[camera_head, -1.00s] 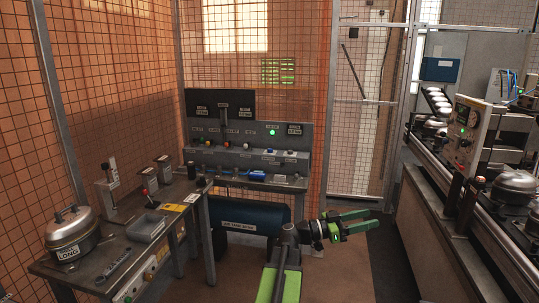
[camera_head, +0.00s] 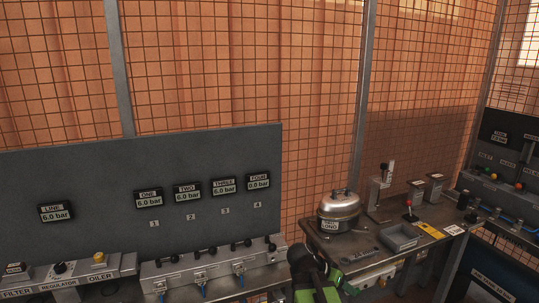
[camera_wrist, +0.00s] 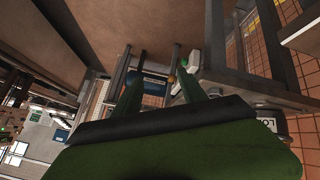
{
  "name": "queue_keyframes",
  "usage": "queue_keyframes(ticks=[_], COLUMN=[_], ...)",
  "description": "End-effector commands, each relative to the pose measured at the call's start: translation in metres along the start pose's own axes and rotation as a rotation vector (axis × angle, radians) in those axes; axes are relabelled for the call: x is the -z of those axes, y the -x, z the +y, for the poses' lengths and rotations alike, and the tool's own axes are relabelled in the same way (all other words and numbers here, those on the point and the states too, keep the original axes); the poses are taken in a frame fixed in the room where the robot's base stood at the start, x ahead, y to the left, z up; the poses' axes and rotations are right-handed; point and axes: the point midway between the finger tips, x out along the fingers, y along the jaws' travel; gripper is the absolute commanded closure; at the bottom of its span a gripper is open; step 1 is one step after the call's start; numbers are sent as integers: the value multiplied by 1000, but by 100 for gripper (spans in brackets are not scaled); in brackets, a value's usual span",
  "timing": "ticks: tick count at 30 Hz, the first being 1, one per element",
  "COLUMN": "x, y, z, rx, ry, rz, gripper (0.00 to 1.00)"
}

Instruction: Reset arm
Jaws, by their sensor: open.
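My gripper shows in the wrist view (camera_wrist: 160,92) with its two green fingers spread apart and nothing between them. In the head view, the black joint and green link of my arm rise from the bottom edge, in front of the workbench's left end. The fingers are mostly hidden there. I cannot tell how far my arm is from the bench edge.
A grey gauge panel (camera_head: 100,180) with pressure displays and a row of valves (camera_head: 210,265) fills the left. A grey tray (camera_head: 400,237), a red-knobbed lever (camera_head: 409,204) and a yellow label (camera_head: 430,230) are on the bench. A mesh fence (camera_head: 240,70) stands behind.

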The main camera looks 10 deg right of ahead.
Motion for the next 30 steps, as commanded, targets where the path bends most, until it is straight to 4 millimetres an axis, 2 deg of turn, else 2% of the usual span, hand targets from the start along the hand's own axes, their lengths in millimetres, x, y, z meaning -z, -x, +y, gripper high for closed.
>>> queue_keyframes(ticks=[1,4,6,7,9,10,12,15,30], x=[-28,-93,-138,-154,-181,-188,-195,-194,-193], y=[22,62,84,90,108,114,120,119,118], z=[-26,-67,-84,-87,-94,-96,-98,-96,-96], rx=[66,213,340,404,537,580,635,650,650], ry=[94,317,496,577,744,802,905,978,986], rz=[-47,-173,-287,-341,-415,-429,-432,-412,-407], gripper=[51,51,51,51,51,51,51,51,51])
